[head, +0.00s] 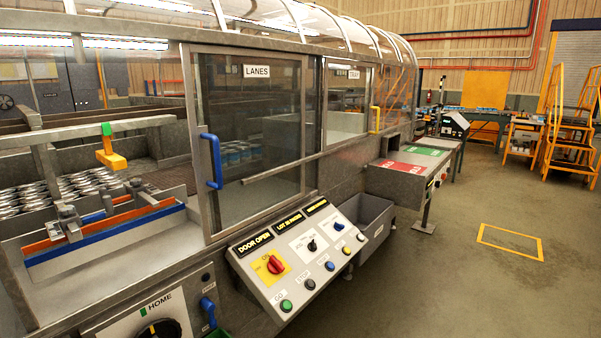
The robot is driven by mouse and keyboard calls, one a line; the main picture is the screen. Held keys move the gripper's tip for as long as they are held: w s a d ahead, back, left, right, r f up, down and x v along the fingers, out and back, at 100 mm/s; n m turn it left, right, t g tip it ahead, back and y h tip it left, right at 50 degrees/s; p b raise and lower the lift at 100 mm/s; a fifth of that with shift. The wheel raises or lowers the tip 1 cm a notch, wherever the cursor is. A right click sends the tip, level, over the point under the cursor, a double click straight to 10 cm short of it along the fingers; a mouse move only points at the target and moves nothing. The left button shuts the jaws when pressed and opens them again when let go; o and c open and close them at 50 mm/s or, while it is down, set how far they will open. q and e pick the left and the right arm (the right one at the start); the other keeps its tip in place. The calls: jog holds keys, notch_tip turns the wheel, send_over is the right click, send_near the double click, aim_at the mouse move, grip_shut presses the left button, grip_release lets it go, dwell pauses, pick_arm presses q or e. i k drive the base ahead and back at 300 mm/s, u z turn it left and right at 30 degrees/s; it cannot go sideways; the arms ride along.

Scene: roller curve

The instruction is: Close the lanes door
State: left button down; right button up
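The lanes door (262,110) is a framed clear panel with a "LANES" label (257,71) on the long machine enclosure. A blue upright handle (214,160) is on its left side. To its left, the front of the lanes bay (110,255) looks uncovered, with rows of silver cans (75,190) inside. The door panel stands to the right of this opening. Neither of my grippers shows in the head view.
A sloped control panel (300,262) with a red knob (275,264) juts out below the door. A "TRAY" door with a yellow handle (375,119) is further right. A grey bin (372,222) sits below it.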

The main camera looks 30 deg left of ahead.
aim_at(200, 137)
jog(key=z, duration=0.15)
jog(key=i, duration=3.1)
jog(key=u, duration=2.95)
